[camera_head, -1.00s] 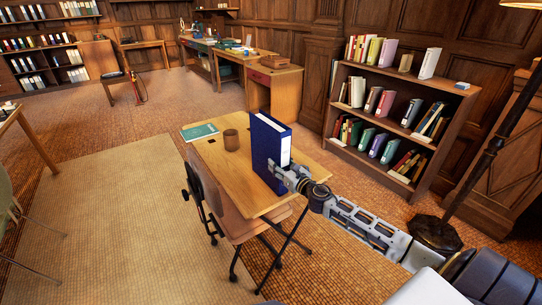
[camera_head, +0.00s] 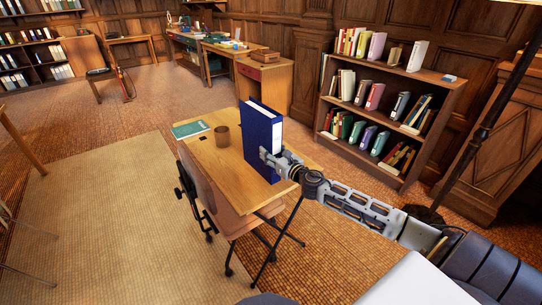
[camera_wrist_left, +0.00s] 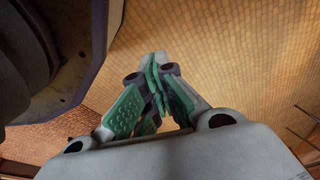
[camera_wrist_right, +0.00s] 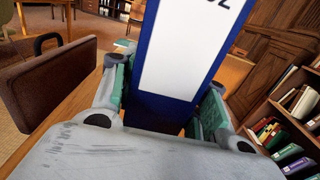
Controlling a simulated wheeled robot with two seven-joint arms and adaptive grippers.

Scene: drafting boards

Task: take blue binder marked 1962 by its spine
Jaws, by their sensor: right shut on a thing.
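The blue binder (camera_head: 258,136) stands upright over the wooden desk (camera_head: 225,165). Whether its lower edge touches the desktop is hard to tell. My right gripper (camera_head: 272,160) is shut on its spine from the right. In the right wrist view, the blue spine (camera_wrist_right: 158,112) is between the two fingers. Its white label (camera_wrist_right: 183,50) carries dark characters cut off at the top edge; the last looks like a 2. The left gripper is outside the head view. In the left wrist view, my left gripper (camera_wrist_left: 160,85) has its fingers together, with nothing between them.
A chair (camera_head: 207,190) stands at the near left side. A bookcase (camera_head: 440,88) with several books stands right, a floor lamp (camera_head: 490,120) beyond my right arm. Open floor lies left.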

